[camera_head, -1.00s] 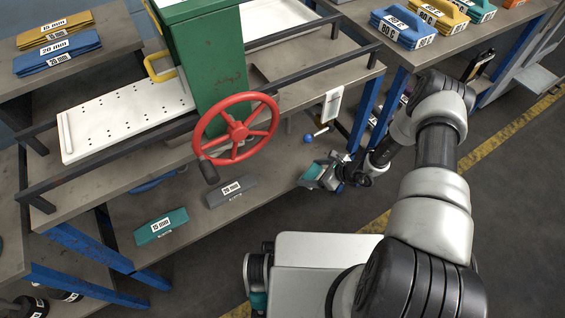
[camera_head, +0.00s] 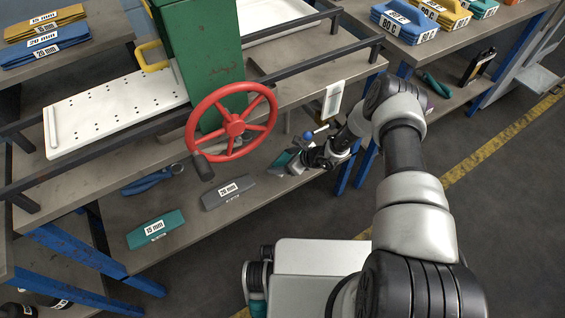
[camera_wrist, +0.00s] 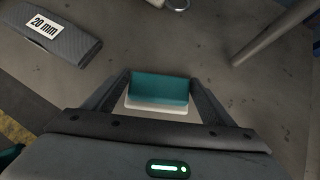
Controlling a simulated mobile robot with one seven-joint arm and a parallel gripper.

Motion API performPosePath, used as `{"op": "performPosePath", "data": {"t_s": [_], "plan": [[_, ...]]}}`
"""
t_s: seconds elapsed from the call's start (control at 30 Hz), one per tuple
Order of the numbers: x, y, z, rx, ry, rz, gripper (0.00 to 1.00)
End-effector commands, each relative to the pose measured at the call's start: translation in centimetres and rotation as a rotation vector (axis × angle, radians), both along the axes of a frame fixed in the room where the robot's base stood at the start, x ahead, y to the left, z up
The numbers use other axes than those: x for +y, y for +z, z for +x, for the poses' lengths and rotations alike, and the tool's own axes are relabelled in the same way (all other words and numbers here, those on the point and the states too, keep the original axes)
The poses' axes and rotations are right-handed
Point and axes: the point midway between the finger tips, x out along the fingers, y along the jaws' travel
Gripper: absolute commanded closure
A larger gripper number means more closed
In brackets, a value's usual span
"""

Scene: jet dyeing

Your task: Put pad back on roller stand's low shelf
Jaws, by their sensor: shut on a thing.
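My gripper (camera_head: 300,157) is shut on a teal pad with a pale lower edge. The pad (camera_wrist: 158,90) shows between the two fingers in the wrist view, and its end shows in the head view (camera_head: 284,158). The gripper holds it over the right part of the stand's low shelf (camera_head: 262,207). I cannot tell whether the pad touches the shelf. A grey 20 mm pad (camera_head: 228,191) lies on the shelf left of the gripper, also in the wrist view (camera_wrist: 55,37). A teal 15 mm pad (camera_head: 156,229) lies further left.
A red handwheel (camera_head: 235,122) on a green column (camera_head: 200,60) stands above the shelf. A blue item (camera_head: 148,181) lies at the shelf's back. A blue leg (camera_head: 367,165) stands right of the gripper. Shelf between grey pad and gripper is clear.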

Motion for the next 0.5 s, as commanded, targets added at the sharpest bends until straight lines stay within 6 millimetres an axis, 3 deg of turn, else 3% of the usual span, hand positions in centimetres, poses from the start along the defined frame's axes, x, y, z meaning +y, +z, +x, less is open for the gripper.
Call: {"op": "performPosePath", "data": {"t_s": [0.33, 0.37, 0.43, 0.5], "plan": [[-0.04, -0.32, 0.05, -0.002, 0.000, 0.000, 0.53], [-0.04, -0.23, 0.05, -0.002, 0.000, 0.000, 0.19], [-0.05, -0.19, 0.04, -0.001, 0.000, -0.001, 0.08], [-0.05, -0.19, 0.04, -0.001, 0.000, -0.001, 0.04]]}}
